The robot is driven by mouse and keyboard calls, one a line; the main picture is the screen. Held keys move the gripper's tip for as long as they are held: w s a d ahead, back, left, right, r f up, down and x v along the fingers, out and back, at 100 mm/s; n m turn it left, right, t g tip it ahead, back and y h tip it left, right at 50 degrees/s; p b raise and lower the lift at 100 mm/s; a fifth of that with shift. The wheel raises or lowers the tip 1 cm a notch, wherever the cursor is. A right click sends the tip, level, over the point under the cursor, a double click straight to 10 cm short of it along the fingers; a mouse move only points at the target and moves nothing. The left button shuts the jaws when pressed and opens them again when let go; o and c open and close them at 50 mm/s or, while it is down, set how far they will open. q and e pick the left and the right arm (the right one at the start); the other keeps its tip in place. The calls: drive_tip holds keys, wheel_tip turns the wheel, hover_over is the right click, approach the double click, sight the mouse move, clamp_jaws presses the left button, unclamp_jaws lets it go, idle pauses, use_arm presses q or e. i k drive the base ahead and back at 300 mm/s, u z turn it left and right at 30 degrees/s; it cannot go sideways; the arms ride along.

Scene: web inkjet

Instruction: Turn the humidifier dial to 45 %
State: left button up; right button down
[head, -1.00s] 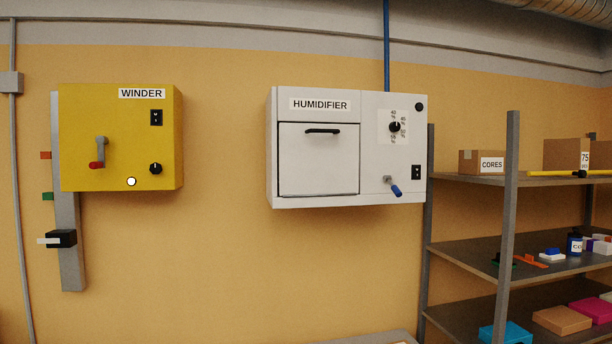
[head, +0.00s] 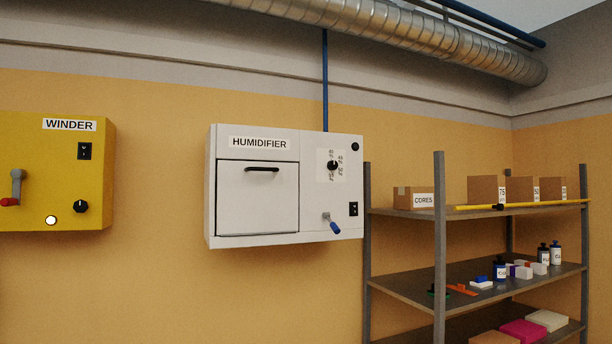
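The white humidifier (head: 286,239) hangs on the wall near the middle of the head view, with its name label at upper left. Its black round dial (head: 333,165) sits on the right-hand panel, on a white scale plate with small percent marks around it. The marks and the dial's pointer are too small to read. Below the dial are a blue-handled lever (head: 334,226) and a black switch (head: 353,209). A door with a black handle (head: 262,169) fills the left part. Neither of my grippers is in view.
The yellow winder (head: 40,170) is on the wall at the left, cut by the picture edge. A grey shelf rack (head: 439,250) with boxes and bottles stands at the right. A yellow rod (head: 540,204) lies along its top shelf. A blue pipe (head: 325,80) rises above the humidifier.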

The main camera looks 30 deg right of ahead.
sight(332, 166)
drive_tip(key=z, duration=0.5)
drive_tip(key=i, duration=0.95)
drive_tip(key=z, duration=0.6)
drive_tip(key=i, duration=1.1)
drive_tip(key=u, duration=0.25)
